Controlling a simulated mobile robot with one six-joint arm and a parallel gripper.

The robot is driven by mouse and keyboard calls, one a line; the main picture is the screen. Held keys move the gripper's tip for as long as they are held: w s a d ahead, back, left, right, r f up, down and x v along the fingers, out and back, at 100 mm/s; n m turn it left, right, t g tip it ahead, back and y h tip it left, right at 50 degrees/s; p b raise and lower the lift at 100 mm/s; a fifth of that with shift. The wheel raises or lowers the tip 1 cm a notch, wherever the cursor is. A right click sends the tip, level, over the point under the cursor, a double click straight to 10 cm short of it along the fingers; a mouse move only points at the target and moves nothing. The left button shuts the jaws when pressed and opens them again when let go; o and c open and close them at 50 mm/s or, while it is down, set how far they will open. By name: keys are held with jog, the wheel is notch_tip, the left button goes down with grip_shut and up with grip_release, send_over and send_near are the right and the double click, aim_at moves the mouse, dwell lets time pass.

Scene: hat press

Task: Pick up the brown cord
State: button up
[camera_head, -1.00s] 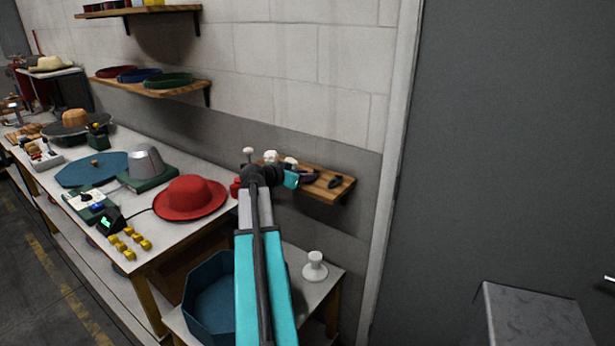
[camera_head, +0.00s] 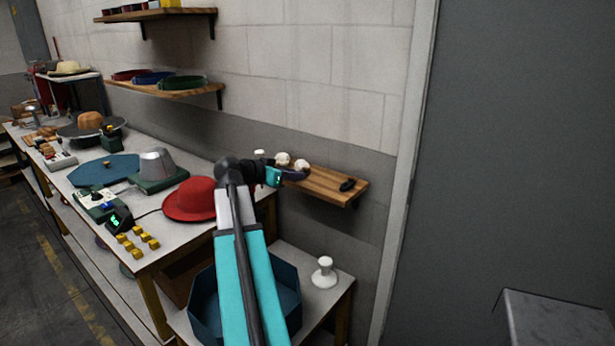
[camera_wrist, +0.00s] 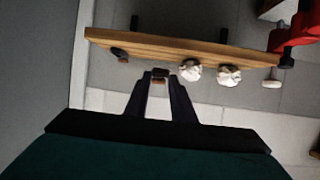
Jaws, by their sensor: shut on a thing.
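My gripper (camera_wrist: 159,84) is shut on a small brown bundle with a dark top, which I take to be the brown cord (camera_wrist: 159,77). It sits between the fingertips in the wrist view, by the edge of the small wooden shelf (camera_wrist: 210,52). In the head view my gripper (camera_head: 296,175) is at the left part of this shelf (camera_head: 325,183), and its fingers hide the cord. I cannot tell whether the cord still touches the shelf.
A dark bundle (camera_head: 348,184) lies on the shelf's right part. Two white bundles (camera_head: 282,159) (camera_head: 302,165) are close beside my gripper. A red hat (camera_head: 190,200) is on the workbench to the left. A blue bin (camera_head: 290,285) and a white knob-topped piece (camera_head: 324,273) stand below.

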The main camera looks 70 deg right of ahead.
jog(key=w+a+b, duration=0.1)
jog(key=w+a, duration=0.2)
jog(key=a, duration=0.2)
jog(key=shift+a+r, duration=0.15)
jog(key=shift+r, duration=0.15)
dwell(0.4)
